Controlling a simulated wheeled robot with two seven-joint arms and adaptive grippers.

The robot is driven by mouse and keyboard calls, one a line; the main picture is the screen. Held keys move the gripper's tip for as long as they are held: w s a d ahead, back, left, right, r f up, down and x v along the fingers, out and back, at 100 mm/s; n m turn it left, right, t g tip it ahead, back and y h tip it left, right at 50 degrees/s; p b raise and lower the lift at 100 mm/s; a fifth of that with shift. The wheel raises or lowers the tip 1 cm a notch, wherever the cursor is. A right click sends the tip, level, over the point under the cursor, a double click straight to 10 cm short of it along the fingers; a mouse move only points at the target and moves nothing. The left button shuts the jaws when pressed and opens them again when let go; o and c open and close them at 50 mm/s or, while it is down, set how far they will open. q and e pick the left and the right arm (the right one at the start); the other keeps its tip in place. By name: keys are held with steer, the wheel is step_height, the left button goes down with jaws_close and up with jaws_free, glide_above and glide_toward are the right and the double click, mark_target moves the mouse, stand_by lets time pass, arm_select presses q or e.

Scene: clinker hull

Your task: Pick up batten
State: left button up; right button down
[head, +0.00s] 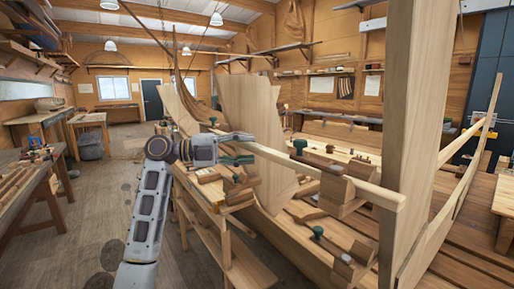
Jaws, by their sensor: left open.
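The batten (290,161) is a long pale wooden strip. It slants from my left gripper down to the right, passing above wooden blocks (345,190), to an end in front of a tall upright plank. My left gripper (240,147) is open at the batten's left end, with its jaws beside or around that end. I cannot tell whether the fingers touch it. My right gripper is not in view.
Green-knobbed clamps (299,146) and wooden blocks crowd the bench and hull around the batten. A tall plank (408,120) stands at the right. Broad upright boards (250,105) stand behind the gripper. A workbench (25,185) is at the left, with open floor (95,225) between.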

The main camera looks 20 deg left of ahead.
mark_target(251, 149)
arm_select(q)
steer(key=shift+p+x, duration=0.65)
steer(key=shift+x, duration=1.1)
jaws_close()
